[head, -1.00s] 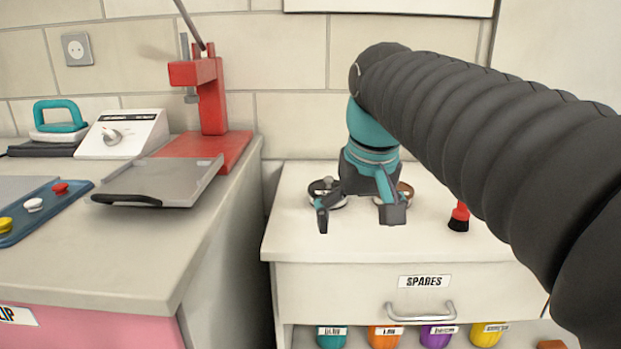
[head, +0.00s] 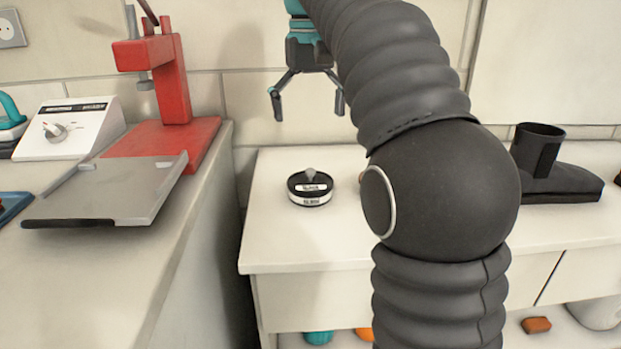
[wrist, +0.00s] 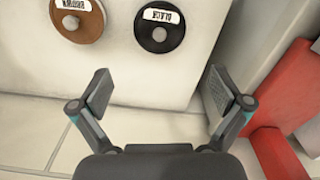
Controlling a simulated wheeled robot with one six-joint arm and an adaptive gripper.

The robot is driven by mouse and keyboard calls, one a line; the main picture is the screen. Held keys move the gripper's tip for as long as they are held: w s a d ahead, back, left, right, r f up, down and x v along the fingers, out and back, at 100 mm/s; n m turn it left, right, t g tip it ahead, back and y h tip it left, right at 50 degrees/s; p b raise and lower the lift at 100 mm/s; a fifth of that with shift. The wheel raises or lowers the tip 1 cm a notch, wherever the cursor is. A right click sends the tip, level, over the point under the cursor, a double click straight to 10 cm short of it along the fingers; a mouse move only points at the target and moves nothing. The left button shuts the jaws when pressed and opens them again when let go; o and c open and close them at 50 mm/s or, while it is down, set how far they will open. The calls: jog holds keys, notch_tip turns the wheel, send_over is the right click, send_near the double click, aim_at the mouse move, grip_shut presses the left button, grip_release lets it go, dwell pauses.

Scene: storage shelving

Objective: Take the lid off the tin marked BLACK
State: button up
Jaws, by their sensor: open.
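A low round black tin (head: 310,196) stands on the white cabinet top in the head view, its lid with a grey knob (head: 310,174) sitting on it. Its pale label is too small to read surely. The wrist view shows this black lid (wrist: 160,38) from above, its label upside down. A brown-lidded tin (wrist: 77,22) is beside it there, apart from it; in the head view my arm hides nearly all of it. My gripper (head: 308,104) is open and empty, well above the black tin. Its spread fingers also show in the wrist view (wrist: 159,92).
The cabinet top (head: 275,240) is clear around the black tin. On the left counter stand a red press (head: 170,80), a grey tray (head: 105,195) jutting towards the edge, and a white dial box (head: 75,128). A black holder (head: 550,175) stands at the right.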

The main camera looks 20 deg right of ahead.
send_over(311, 171)
jog(key=f, duration=0.6)
jog(key=shift+w+a+f, duration=0.1)
jog(key=shift+w, duration=0.15)
jog(key=shift+s+f+b, duration=0.15)
jog(key=shift+f+b, duration=0.1)
jog(key=shift+f, duration=1.15)
jog(key=shift+s+f+b, duration=0.1)
jog(key=shift+f+b, duration=0.1)
jog(key=shift+f, duration=1.15)
jog(key=shift+c, duration=0.3)
jog(key=c, duration=1)
jog(key=shift+c, duration=0.6)
